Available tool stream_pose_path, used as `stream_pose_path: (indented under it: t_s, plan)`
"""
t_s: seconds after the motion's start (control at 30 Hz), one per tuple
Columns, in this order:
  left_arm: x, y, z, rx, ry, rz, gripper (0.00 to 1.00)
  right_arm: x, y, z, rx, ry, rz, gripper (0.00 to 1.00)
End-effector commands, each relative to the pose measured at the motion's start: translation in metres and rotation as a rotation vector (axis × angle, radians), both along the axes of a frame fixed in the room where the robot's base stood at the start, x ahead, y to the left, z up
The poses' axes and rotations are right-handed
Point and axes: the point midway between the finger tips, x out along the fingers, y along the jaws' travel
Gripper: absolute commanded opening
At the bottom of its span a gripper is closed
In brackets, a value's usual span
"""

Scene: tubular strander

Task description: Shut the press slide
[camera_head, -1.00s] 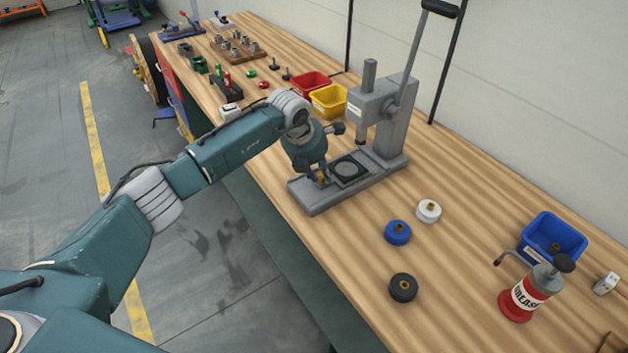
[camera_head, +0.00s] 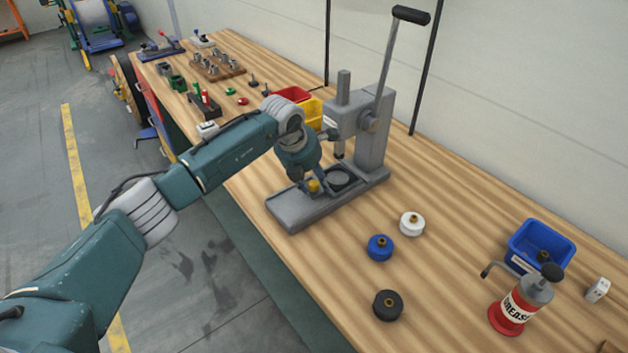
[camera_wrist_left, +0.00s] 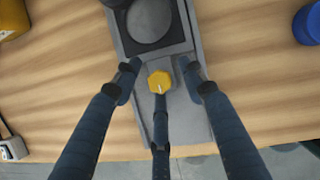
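The grey arbor press (camera_head: 372,150) stands on the wooden bench. Its slide (camera_head: 340,178), a dark plate with a round recess, lies on the press base (camera_head: 297,208), roughly below the ram (camera_head: 339,150). A yellow knob (camera_head: 313,186) sits at the slide's near end. In the left wrist view, the slide (camera_wrist_left: 150,22) shows at the top and the yellow knob (camera_wrist_left: 159,82) in the middle. My left gripper (camera_head: 311,184) is low over the base. Its fingers (camera_wrist_left: 159,76) are spread around the knob, with gaps at both sides; the third finger is close behind it. My right gripper is out of view.
The press lever (camera_head: 388,65) stands up. White (camera_head: 412,224), blue (camera_head: 380,248) and black (camera_head: 388,306) round parts lie in front of the press. A grease can (camera_head: 519,302) and blue bin (camera_head: 541,248) stand at right. A yellow bin (camera_head: 312,112) is behind my arm.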

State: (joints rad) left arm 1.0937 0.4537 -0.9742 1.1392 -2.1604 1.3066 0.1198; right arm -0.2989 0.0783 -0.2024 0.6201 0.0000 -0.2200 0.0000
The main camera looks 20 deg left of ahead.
Motion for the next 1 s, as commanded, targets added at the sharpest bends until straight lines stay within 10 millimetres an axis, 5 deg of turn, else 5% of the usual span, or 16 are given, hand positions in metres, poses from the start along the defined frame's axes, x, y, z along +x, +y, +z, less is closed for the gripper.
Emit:
stream_pose_path:
  t_s: [0.27, 0.7, 1.0]
  plan:
    - [-0.003, 0.003, 0.009, 0.001, -0.001, 0.002, 0.41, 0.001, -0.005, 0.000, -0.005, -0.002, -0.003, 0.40]
    - [-0.033, 0.015, 0.089, 0.002, -0.003, -0.001, 0.41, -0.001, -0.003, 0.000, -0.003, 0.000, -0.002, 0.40]
    - [-0.042, 0.018, 0.110, 0.000, 0.000, -0.001, 0.41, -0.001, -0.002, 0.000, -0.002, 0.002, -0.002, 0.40]
